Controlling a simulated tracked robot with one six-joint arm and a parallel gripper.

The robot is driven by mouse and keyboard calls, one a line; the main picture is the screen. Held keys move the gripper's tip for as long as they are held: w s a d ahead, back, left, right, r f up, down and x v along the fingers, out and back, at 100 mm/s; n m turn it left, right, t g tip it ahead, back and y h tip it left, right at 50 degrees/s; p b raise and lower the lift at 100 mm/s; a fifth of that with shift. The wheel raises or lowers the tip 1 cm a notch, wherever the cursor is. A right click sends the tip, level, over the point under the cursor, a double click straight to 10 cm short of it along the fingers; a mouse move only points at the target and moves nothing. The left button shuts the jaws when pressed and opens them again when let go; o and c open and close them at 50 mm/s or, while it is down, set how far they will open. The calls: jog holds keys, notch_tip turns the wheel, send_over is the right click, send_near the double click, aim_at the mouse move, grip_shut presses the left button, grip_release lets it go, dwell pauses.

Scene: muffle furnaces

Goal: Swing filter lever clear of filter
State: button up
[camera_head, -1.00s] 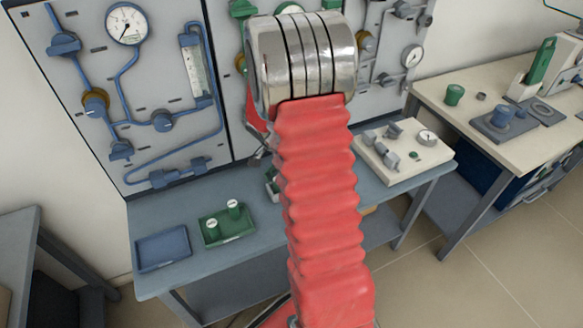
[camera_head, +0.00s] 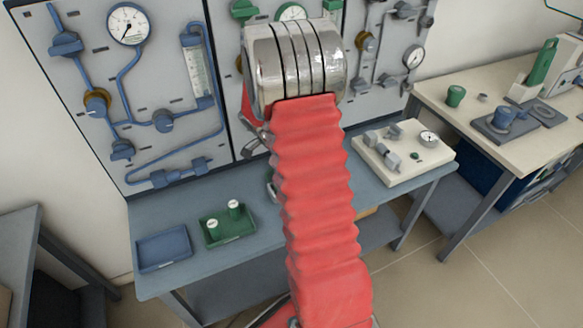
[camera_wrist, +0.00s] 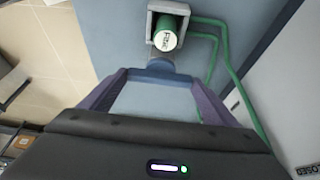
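A green cylinder with a white label, seemingly the filter (camera_wrist: 166,38), sits in a grey bracket (camera_wrist: 151,22) at the top of the wrist view. A blue-grey bar with a rounded middle (camera_wrist: 160,68) lies just below it; I cannot tell whether this is the lever or my fingertips. My gripper (camera_wrist: 158,78) has purple fingers that slant inward to the two ends of this bar. Whether they are open or shut on it is unclear. In the head view my red arm hides most of the filter area, and the gripper cannot be made out.
Green tubing (camera_wrist: 236,80) runs right of the filter. The blue-grey bench (camera_head: 275,235) carries a blue tray (camera_head: 163,248), a green tray (camera_head: 228,238) with two white-topped green cylinders, and a white block with fittings (camera_head: 404,153). A panel with blue piping (camera_head: 120,70) stands behind.

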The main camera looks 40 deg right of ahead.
jog(key=o, duration=0.4)
jog(key=shift+o, duration=0.2)
jog(key=v, duration=1.3)
jog(key=shift+w+a+r, duration=0.2)
jog(key=shift+r, duration=0.1)
